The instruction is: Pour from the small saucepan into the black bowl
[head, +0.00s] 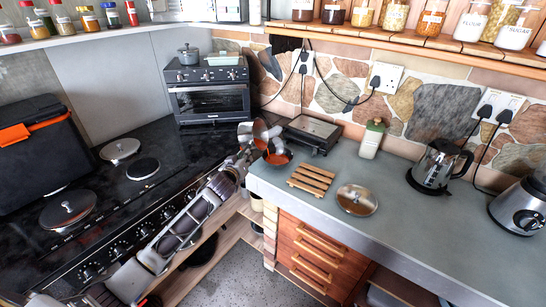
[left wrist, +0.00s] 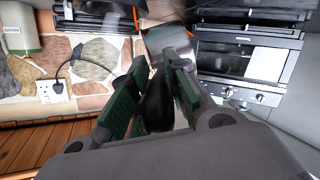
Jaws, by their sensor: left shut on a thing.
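The small saucepan (head: 246,131) is metallic and strongly tilted, held up at the counter's left end in the head view. Orange shows at its opening. My left gripper (head: 244,156) is shut on its dark handle, which shows between the green finger pads in the left wrist view (left wrist: 157,105). The pan body (left wrist: 168,42) appears beyond the fingertips there. The black bowl (head: 285,158) is just below and to the right of the pan, at the counter's corner, with orange inside. The pan partly overlaps it, so I cannot tell whether they touch. My right gripper is not in view.
A wooden trivet (head: 311,179) and a round lid (head: 357,200) lie on the grey counter (head: 420,235). A green-topped bottle (head: 372,138), a dark flat appliance (head: 312,132) and a kettle (head: 436,165) stand behind. The stove (head: 110,205) lies left, below my left arm.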

